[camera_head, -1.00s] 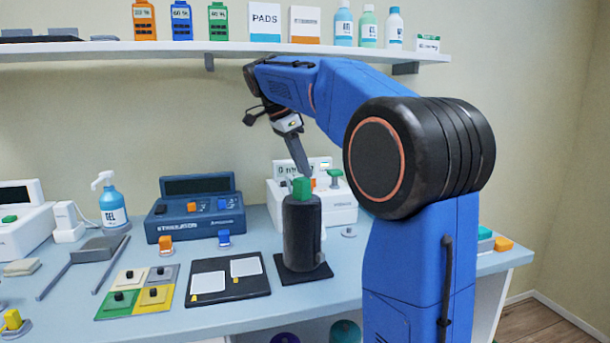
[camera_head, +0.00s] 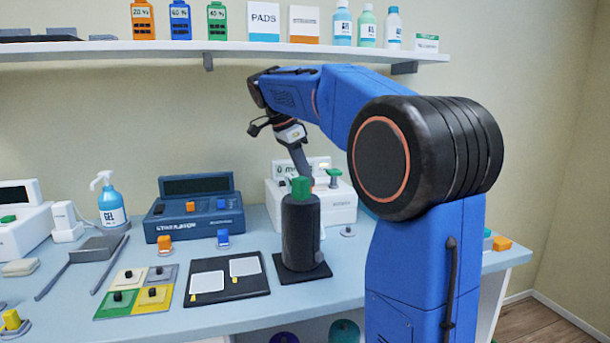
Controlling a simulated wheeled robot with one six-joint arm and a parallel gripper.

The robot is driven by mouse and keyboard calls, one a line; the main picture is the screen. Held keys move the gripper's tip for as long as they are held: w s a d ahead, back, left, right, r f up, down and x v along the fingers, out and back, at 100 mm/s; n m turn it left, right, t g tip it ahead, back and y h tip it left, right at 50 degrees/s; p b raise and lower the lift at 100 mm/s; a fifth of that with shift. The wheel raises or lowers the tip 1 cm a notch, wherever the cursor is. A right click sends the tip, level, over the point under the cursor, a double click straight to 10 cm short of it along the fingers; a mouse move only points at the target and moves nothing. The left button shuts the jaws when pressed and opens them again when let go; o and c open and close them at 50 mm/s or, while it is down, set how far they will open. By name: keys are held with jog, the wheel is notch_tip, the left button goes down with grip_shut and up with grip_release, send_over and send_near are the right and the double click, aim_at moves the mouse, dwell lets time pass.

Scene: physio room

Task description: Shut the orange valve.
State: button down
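The white unit (camera_head: 344,205) at the back right of the bench carries a green T-shaped handle (camera_head: 334,178) on top. A small bit of orange (camera_head: 313,182) shows left of that handle, mostly hidden; it may be the orange valve, but its setting cannot be read. My gripper (camera_head: 303,168) points down at the unit, just left of the orange bit in the picture. A green-topped dark cylinder (camera_head: 300,235) stands in front and hides what lies below. Whether the fingers are open or touch anything cannot be told.
A black board (camera_head: 228,290) with white cards lies left of the cylinder. A shelf (camera_head: 200,46) runs above the arm.

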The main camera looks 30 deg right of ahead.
jog(key=n+t, duration=0.1)
jog(key=n, duration=0.3)
jog(key=shift+s+n+t, duration=0.2)
jog(key=shift+n+t, duration=0.1)
jog(key=shift+t, duration=0.1)
jog(key=n+t, duration=0.1)
jog(key=n, duration=0.1)
jog(key=n+t, duration=0.1)
jog(key=n, duration=0.2)
jog(key=shift+s+d+y, duration=0.15)
jog(key=shift+y, duration=0.25)
jog(key=n+y, duration=0.1)
jog(key=n, duration=0.2)
jog(key=n+t+y, duration=0.1)
jog(key=n, duration=0.3)
jog(key=shift+s+d, duration=0.1)
jog(key=shift+d, duration=0.05)
jog(key=c, duration=1.9)
grip_release()
jog(key=shift+o, duration=0.2)
